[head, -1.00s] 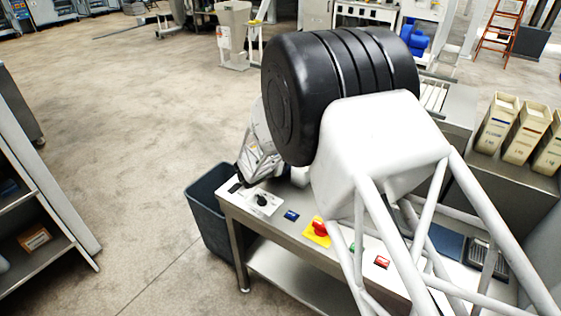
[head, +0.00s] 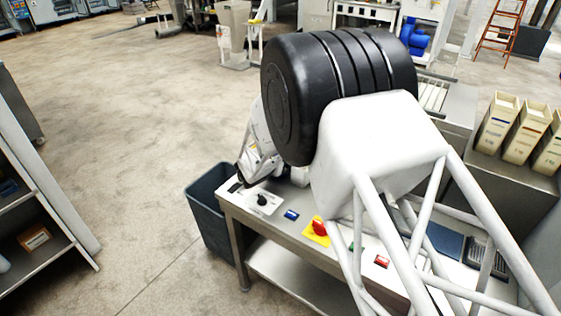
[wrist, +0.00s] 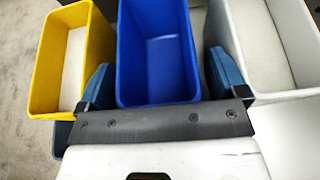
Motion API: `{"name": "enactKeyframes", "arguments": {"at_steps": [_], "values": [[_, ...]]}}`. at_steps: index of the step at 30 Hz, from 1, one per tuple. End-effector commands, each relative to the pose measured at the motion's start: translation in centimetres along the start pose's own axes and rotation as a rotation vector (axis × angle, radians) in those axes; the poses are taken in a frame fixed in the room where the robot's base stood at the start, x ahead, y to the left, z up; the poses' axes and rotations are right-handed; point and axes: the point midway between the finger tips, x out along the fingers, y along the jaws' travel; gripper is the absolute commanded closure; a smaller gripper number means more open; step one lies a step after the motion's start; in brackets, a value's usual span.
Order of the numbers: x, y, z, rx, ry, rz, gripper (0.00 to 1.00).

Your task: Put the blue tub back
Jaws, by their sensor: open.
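The blue tub (wrist: 157,58) is in the middle of the wrist view, its open top facing the camera; it looks empty. My gripper (wrist: 160,80) is open, with one blue finger pad near the tub's left side and the other near its right side. Whether the pads touch the tub I cannot tell. In the head view my own arm hides the blue tub and the gripper's fingers.
In the head view, a dark bin (head: 212,215) stands by the steel table (head: 300,238). Cream holders (head: 525,130) stand at the right.

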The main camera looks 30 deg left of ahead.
Motion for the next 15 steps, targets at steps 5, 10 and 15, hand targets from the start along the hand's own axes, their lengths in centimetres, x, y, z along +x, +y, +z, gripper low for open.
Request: {"name": "enactKeyframes", "arguments": {"at_steps": [5,10,15], "values": [[-0.8,0.1,0.2,0.001,-0.001,0.001,0.09],[-2.6,0.0,0.1,-0.001,0.0,0.001,0.09],[-5.3,0.1,0.1,0.0,0.0,0.002,0.09]]}}
